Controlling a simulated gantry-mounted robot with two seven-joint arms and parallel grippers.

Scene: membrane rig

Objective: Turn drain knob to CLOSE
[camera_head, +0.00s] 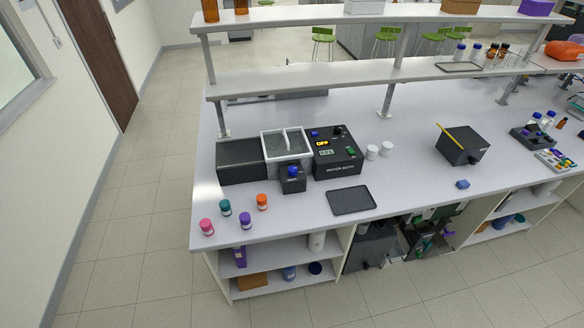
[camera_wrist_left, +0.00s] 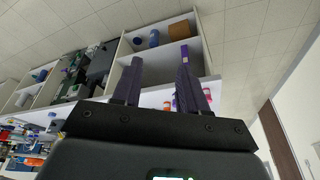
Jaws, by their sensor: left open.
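A black control unit (camera_head: 337,153) with an "OFF" display stands on the white bench, with a small blue knob (camera_head: 315,134) on its top left. A lidded bath (camera_head: 286,145) adjoins it on the left. A small black box (camera_head: 292,184) with a blue top piece (camera_head: 293,171) stands in front of them. I cannot tell which blue part is the drain knob, and no CLOSE mark is readable. My left gripper (camera_wrist_left: 161,55) shows only in the left wrist view, open and empty, apart from the bench items. My right gripper is not in view.
A dark tray (camera_head: 352,200) lies in front of the control unit. Several colored jars, including an orange one (camera_head: 262,202), stand at the front left. A shelf rack (camera_head: 330,75) spans above the bench's back. White jars (camera_head: 372,152) stand to the right of the unit.

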